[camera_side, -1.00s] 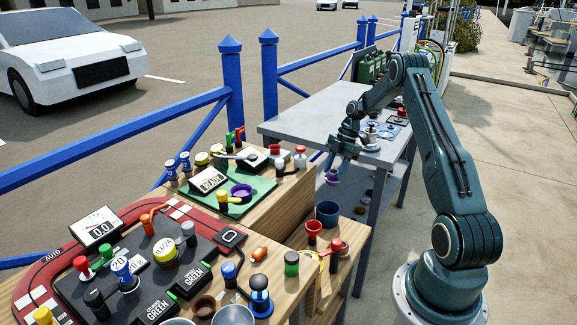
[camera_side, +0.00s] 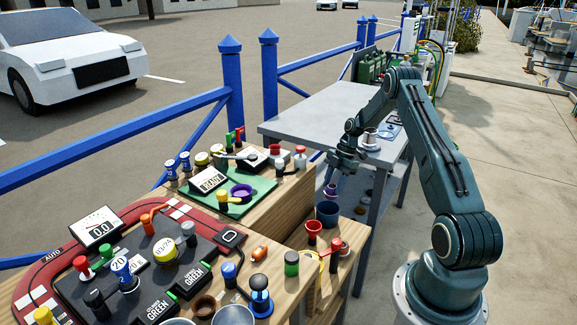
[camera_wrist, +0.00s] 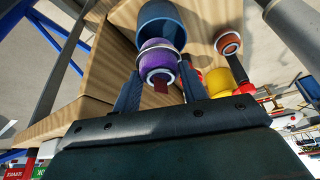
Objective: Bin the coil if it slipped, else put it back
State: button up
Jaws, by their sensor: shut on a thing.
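My gripper (camera_side: 332,182) is shut on the purple coil (camera_side: 331,190), which hangs just above the blue bin (camera_side: 327,213) at the end of the wooden bench. In the wrist view the purple coil (camera_wrist: 155,55) sits between the two fingers, with a pale ring and a dark centre facing the camera. The blue bin (camera_wrist: 163,14) shows just beyond it, and the coil hides part of the bin. A round purple holder (camera_side: 241,191) sits on the green mat (camera_side: 262,187), near a display reading READY (camera_side: 208,180).
A red funnel-shaped cup (camera_side: 313,230) and a red-topped knob (camera_side: 336,243) stand close to the bin. A green cylinder (camera_side: 291,263) and an orange piece (camera_side: 260,253) are nearer the front. A grey metal table (camera_side: 300,123) stands behind.

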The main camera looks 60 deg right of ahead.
jog(key=o, duration=1.2)
jog(key=shift+o, duration=0.2)
jog(key=shift+r, duration=0.1)
jog(key=v, duration=1.3)
jog(key=shift+d+r, duration=0.2)
jog(key=shift+r, duration=0.1)
jog(key=shift+a+r, duration=0.1)
